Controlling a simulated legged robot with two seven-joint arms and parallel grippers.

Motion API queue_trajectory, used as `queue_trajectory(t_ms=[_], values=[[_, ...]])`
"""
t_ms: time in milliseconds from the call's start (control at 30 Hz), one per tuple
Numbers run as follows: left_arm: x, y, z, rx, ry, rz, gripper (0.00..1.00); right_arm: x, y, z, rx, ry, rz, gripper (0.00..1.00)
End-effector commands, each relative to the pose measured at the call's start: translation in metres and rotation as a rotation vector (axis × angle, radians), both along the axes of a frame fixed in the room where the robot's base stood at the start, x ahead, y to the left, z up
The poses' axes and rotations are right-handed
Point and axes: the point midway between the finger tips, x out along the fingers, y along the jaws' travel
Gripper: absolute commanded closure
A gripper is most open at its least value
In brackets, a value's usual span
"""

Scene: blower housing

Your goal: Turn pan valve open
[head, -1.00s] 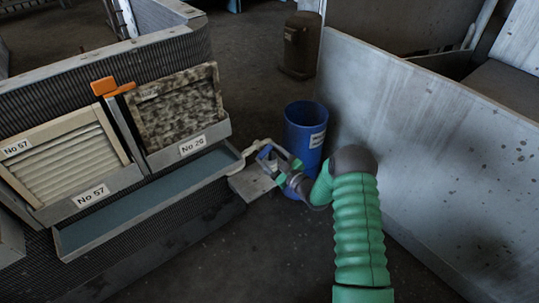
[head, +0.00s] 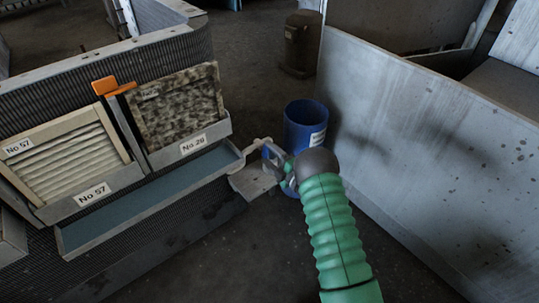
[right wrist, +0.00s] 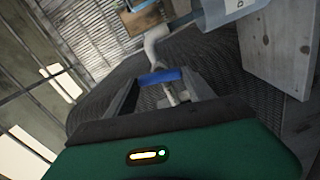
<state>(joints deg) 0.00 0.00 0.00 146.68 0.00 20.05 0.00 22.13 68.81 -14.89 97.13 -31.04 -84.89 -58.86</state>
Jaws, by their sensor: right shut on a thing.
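The pan (head: 140,202) is a long grey trough with a blue-grey floor below the filter panels. A pale pipe (head: 258,142) leaves its right end, and it also shows in the right wrist view (right wrist: 154,44). The valve's blue handle (right wrist: 160,76) lies between the two fingers of my right gripper (right wrist: 165,84), which is shut on it. In the head view my right gripper (head: 273,158) is at the pipe's end, partly hidden by my green arm. My left gripper is not in view.
A blue bin (head: 304,124) stands just behind my right gripper. A small grey plate (head: 254,181) sits below the pipe. A large grey panel (head: 430,130) bounds the right side. Filters (head: 180,105) lean above the pan. Dark floor is open in front.

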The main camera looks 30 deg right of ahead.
Motion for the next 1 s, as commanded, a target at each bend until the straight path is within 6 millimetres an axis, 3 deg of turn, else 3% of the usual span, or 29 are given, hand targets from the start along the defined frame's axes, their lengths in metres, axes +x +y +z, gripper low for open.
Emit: queue_trajectory(t_ms=[400, 967, 1000], values=[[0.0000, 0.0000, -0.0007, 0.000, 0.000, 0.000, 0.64, -0.0014, 0.0040, -0.0066, -0.191, -0.004, 0.008, 0.79], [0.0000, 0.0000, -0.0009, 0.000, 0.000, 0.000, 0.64, -0.0018, 0.0045, -0.0086, -0.217, -0.002, 0.009, 0.79], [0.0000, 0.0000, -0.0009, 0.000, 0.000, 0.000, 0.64, -0.0018, 0.0046, -0.0087, -0.217, -0.002, 0.009, 0.33]])
